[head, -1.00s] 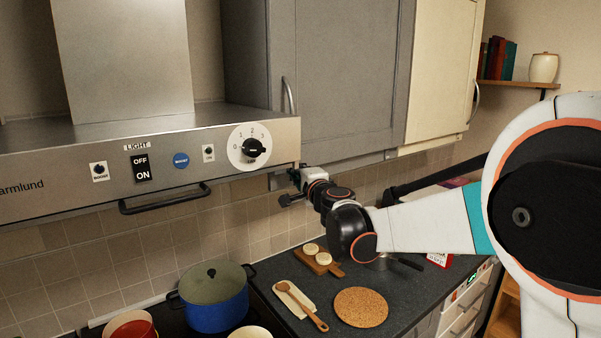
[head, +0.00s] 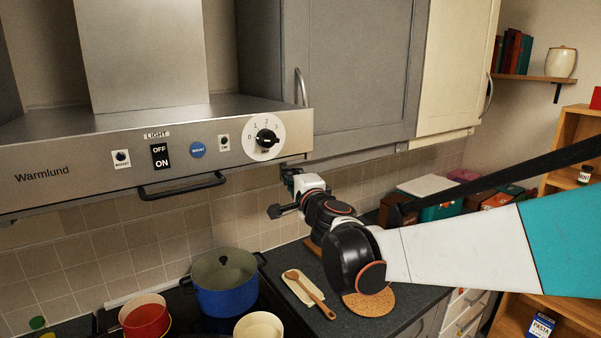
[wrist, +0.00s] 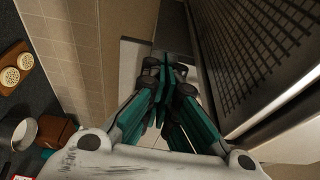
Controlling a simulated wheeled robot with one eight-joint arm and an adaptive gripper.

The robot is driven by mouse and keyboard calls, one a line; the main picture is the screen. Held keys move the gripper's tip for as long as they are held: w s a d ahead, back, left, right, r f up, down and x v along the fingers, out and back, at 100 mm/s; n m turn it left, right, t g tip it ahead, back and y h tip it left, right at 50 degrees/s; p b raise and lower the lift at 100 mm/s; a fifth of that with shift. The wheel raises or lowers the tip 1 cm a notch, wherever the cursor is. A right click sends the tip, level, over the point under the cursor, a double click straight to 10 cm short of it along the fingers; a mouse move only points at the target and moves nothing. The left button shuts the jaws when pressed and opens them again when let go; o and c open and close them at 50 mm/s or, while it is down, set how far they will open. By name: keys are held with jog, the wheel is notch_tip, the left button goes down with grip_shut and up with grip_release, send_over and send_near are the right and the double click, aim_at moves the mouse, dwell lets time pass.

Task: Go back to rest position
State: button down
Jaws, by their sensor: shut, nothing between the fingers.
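My gripper (head: 275,211) shows small in the head view, just below the right end of the range hood (head: 75,170) and above the counter. In the wrist view its dark green fingers (wrist: 163,72) are together, with nothing held between them. The grey filter underside of the hood (wrist: 262,50) fills the right of the wrist view, close beside the fingers. My arm reaches in from the right of the head view, over the counter, and hides part of it.
Below are a blue pot (head: 225,288), a red pot (head: 145,318), a wooden spoon (head: 312,296) and a cork mat (head: 381,304). Grey cabinet doors (head: 350,70) stand above. Boxes (head: 440,208) line the back right. A wooden shelf unit (head: 575,165) stands far right.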

jog(key=s+d+f+n+g+y+b, duration=0.1)
jog(key=s+f+n+g+b, duration=0.15)
jog(key=s+n, duration=0.4)
jog(key=s+d+f+n+g+y+b, duration=0.1)
jog(key=s+d+f+n+y+b, duration=0.15)
jog(key=s, duration=0.65)
jog(key=s+d+f+n+g+h+b, duration=0.2)
jog(key=s+d+f+g+h+b, duration=0.1)
jog(key=s+d+f, duration=0.5)
jog(key=s+d+f+n+g+h+b, duration=0.3)
jog(key=s+d+f, duration=0.5)
jog(key=s+f, duration=0.6)
notch_tip(320, 180, down, 2)
jog(key=h+b, duration=0.1)
jog(key=h, duration=0.1)
jog(key=shift+f+n+h, duration=0.15)
jog(key=shift+n+h, duration=0.15)
jog(key=shift+h, duration=0.05)
jog(key=shift+g, duration=0.25)
